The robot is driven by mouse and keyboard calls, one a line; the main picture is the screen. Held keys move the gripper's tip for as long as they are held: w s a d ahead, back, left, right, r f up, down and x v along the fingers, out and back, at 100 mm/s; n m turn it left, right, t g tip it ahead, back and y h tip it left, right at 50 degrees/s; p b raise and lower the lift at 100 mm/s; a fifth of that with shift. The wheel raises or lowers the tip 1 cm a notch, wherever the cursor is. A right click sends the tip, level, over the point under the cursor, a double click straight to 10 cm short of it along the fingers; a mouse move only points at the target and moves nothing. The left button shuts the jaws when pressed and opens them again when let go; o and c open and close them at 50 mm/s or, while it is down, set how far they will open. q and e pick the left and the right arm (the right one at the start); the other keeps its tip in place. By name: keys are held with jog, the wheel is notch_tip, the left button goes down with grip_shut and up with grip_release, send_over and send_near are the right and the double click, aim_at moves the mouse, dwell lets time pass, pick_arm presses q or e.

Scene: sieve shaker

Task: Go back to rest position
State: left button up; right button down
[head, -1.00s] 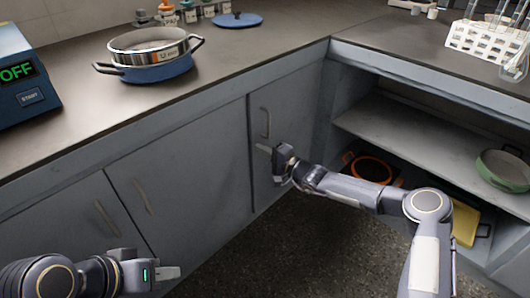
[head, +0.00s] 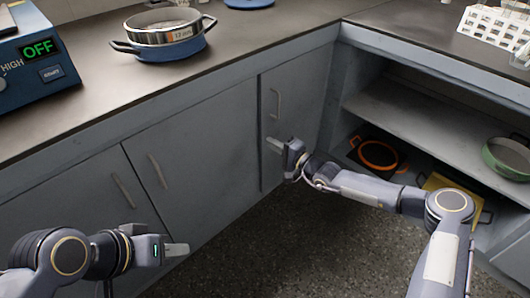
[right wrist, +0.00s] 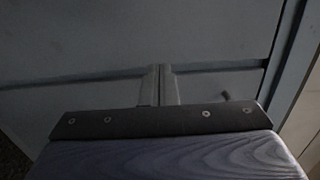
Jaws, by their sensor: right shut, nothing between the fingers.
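My left gripper (head: 176,249) is at the lower left of the head view, in front of the cabinet doors and apart from them. Only one finger edge shows, so its opening is unclear. My right gripper (head: 274,145) is near the middle, in front of a cabinet door (head: 290,85) and just below its handle (head: 274,103). In the right wrist view its two fingers (right wrist: 159,85) lie together with nothing between them, facing the grey-blue cabinet front. Whether the fingertips touch the door is not clear.
A sieve in a blue pan (head: 164,38) and the shaker control box (head: 38,58), reading OFF, stand on the counter (head: 110,92). Open shelves (head: 420,120) at right hold an orange-rimmed pan (head: 378,155), a green pan (head: 508,158) and a yellow item (head: 440,181). A white rack (head: 492,24) stands above.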

jog(key=s+d+r+n+g+h+p, duration=0.15)
jog(key=s+r+n+g, duration=0.3)
jog(key=s+r, duration=0.5)
jog(key=s+d+r+n+g+p, duration=0.25)
jog(key=s+r+n, duration=0.35)
jog(key=s, duration=0.6)
jog(key=s+d+m+t+h, duration=0.2)
jog(key=s+d+m+h, duration=0.5)
jog(key=s+d, duration=1.4)
notch_tip(320, 180, up, 31)
jog(key=n+h+p, duration=0.2)
jog(key=p, duration=2.8)
jog(key=shift+s+a+r, duration=0.15)
jog(key=shift+s+a, duration=0.15)
jog(key=shift+a, duration=0.1)
